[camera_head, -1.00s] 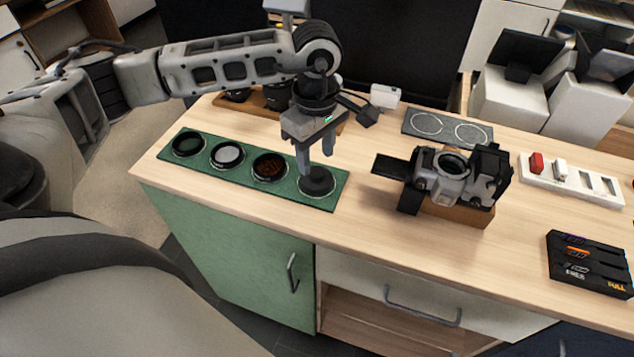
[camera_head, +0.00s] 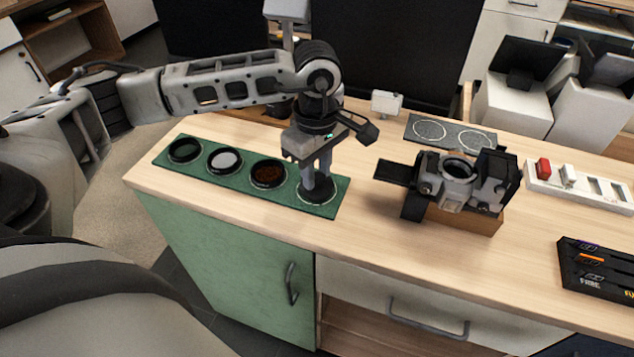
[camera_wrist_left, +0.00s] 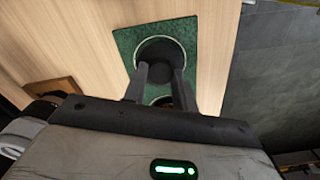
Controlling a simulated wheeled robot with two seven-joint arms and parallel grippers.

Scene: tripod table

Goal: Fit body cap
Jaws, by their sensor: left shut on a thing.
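The body cap (camera_head: 316,193) is a flat black disc at the right end of the green mat (camera_head: 332,211), inside a pale ring. It also shows in the left wrist view (camera_wrist_left: 161,49). My left gripper (camera_head: 318,184) points down at the cap, its fingers shut on it; the cap is at mat level, and I cannot tell whether it is lifted. The camera body (camera_head: 457,184) rests on a wooden block (camera_head: 468,215) to the right, its round mount opening facing up and uncovered. My right gripper is not in view.
Several round filters, such as the amber one (camera_head: 268,173), lie on the mat left of the cap. A dark pad with two rings (camera_head: 450,131) lies behind the camera. A white tray (camera_head: 578,186) and a black case (camera_head: 598,270) are at right. Table between mat and camera is clear.

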